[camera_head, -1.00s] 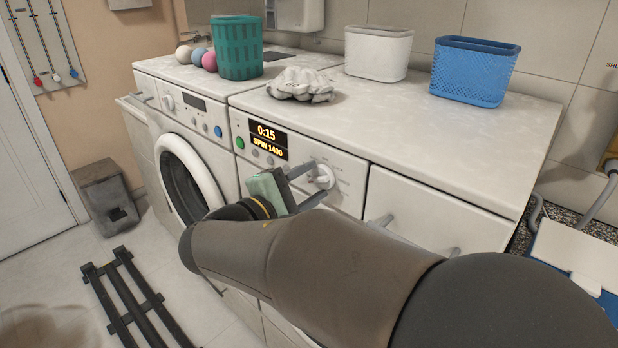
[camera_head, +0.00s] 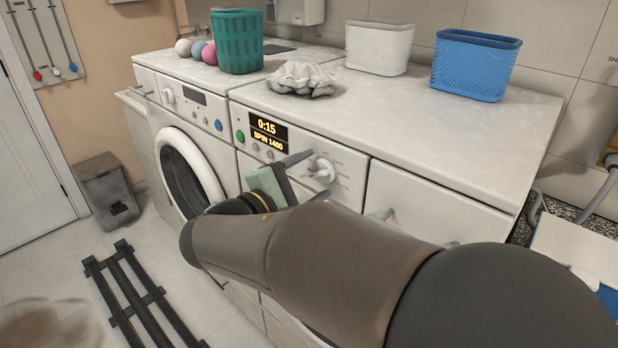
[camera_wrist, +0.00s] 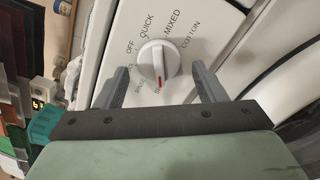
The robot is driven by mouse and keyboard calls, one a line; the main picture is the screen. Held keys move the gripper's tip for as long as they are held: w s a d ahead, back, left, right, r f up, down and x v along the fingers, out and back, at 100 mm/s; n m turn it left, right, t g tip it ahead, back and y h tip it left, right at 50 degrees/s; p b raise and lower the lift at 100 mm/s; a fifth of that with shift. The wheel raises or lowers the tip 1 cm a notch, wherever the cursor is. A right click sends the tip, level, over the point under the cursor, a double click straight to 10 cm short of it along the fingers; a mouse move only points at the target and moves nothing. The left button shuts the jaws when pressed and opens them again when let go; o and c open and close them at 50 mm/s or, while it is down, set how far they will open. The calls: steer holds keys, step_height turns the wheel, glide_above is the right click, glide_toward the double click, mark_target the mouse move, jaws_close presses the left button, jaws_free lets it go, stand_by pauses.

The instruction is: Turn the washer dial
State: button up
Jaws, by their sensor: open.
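The washer dial (camera_head: 321,169) is a round white knob on the front panel of the right-hand washer, beside a lit display (camera_head: 268,132) reading "0:15" and "SPIN 1400". In the wrist view the dial (camera_wrist: 158,62) has a raised grip bar with a red mark pointing down, toward lower labels partly hidden by my gripper. The labels OFF, QUICK, MIXED and COTTON show around it. My gripper (camera_wrist: 160,70) is open, with one grey finger on each side of the dial and visible gaps. In the head view my gripper (camera_head: 309,175) is at the panel, just in front of the dial.
A second machine (camera_head: 180,110) with a round door stands at left. On the top are a green basket (camera_head: 238,45), balls, a crumpled cloth (camera_head: 303,78), a white basket (camera_head: 378,48) and a blue basket (camera_head: 474,66). A dark slatted rack (camera_head: 140,295) lies on the floor.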

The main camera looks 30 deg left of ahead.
steer(key=s+a, duration=0.3)
steer(key=s, duration=1.4)
steer(key=shift+b, duration=0.45)
steer(key=shift+d, duration=0.1)
